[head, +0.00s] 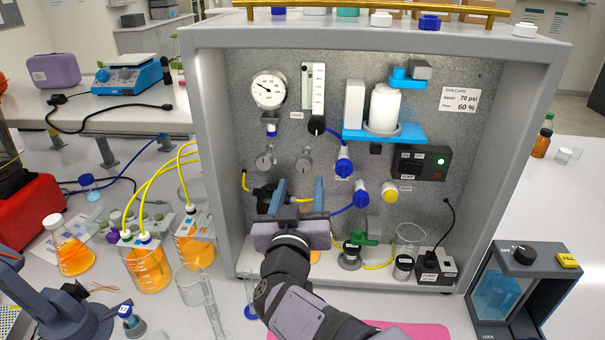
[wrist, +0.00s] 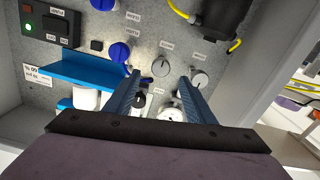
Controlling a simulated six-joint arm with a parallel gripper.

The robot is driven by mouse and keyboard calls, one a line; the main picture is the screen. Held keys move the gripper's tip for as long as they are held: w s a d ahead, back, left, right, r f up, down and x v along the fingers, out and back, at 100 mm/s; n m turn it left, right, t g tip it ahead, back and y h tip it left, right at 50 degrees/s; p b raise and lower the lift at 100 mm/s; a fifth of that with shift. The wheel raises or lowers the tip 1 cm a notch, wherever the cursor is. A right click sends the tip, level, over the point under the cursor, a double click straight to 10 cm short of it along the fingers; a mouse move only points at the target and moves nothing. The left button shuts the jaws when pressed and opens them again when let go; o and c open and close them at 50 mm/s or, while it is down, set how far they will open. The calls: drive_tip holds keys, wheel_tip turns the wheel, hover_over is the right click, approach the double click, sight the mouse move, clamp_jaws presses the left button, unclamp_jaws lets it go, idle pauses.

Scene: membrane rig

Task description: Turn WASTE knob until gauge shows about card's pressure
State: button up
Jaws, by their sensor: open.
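The run card (head: 460,100) at the panel's upper right reads 70 psi and 60 %. The round gauge (head: 269,90) is at the panel's upper left; its dark needle points toward the upper left, its exact reading too small to tell. Two grey knobs sit below it, a left one (head: 265,160) and a right one (head: 304,160); I cannot read which is WASTE. My gripper (head: 298,190) is open and empty, in front of and below the knobs. In the wrist view, upside down, the right knob (wrist: 160,67) appears between the fingertips, apart from them; the left knob (wrist: 199,78) is beside one finger.
Blue-handled valves (head: 343,162) and a blue shelf (head: 400,135) with a white canister are right of the knobs. A black switch box (head: 420,163) shows a green light. Yellow tubes and flasks of orange liquid (head: 148,270) stand left of the rig.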

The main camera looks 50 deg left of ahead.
sight(303, 167)
drive_tip(key=shift+p+x, duration=1.75)
drive_tip(key=shift+x, duration=1.9)
drive_tip(key=shift+s, duration=0.15)
drive_tip(key=shift+c, duration=0.4)
drive_tip(key=c, duration=1)
